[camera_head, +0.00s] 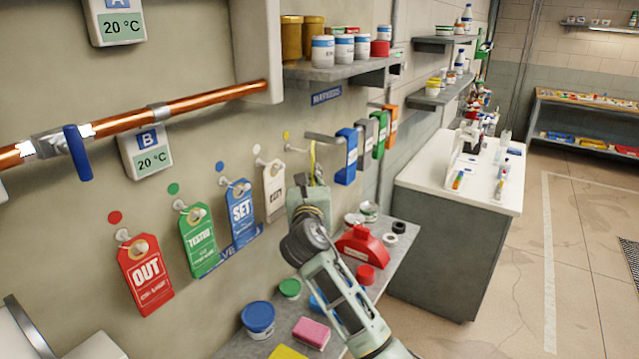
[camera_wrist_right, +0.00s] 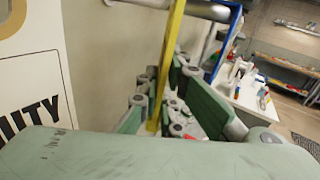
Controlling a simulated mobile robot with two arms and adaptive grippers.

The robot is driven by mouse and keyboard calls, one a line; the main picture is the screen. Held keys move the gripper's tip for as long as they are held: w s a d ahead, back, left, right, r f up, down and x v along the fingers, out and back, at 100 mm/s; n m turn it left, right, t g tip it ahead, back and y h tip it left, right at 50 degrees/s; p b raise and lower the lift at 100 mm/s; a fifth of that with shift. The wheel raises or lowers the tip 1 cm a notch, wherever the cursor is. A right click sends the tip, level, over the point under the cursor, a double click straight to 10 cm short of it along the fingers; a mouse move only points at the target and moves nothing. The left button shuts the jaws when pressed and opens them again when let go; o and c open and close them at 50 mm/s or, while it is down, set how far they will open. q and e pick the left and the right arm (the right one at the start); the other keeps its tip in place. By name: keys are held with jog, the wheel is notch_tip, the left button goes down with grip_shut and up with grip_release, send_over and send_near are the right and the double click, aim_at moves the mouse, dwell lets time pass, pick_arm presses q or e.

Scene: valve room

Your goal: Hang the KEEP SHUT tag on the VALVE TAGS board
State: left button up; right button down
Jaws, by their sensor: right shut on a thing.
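My right gripper (camera_head: 318,178) is shut on a thin yellow piece, seen edge-on, at the right end of the tag row. I take it for the KEEP SHUT tag (camera_head: 313,155); its lettering is hidden. In the right wrist view the yellow strip (camera_wrist_right: 172,60) stands upright between the fingers. A yellow dot (camera_head: 287,136) with a peg (camera_head: 291,149) below it lies just left of the gripper. A blue label (camera_head: 236,248), partly covered, marks the VALVE TAGS board. My left gripper is not in view.
Red OUT (camera_head: 146,272), green TESTED (camera_head: 199,239), blue SET (camera_head: 240,210) and cream DUTY (camera_head: 274,190) tags hang to the left. Blue, grey, green and orange items (camera_head: 346,156) hang to the right. A cluttered bench (camera_head: 400,262) lies below, a shelf (camera_head: 340,69) above.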

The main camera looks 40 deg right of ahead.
jog(key=shift+w+a+f, duration=0.2)
jog(key=shift+w, duration=0.25)
jog(key=shift+w+a+f, duration=0.15)
jog(key=shift+w, duration=0.35)
jog(key=shift+w+a+f, duration=0.2)
jog(key=shift+w, duration=0.25)
jog(key=c, duration=1.8)
grip_release()
jog(key=shift+c, duration=0.2)
jog(key=shift+a, duration=0.1)
jog(key=v, duration=1.2)
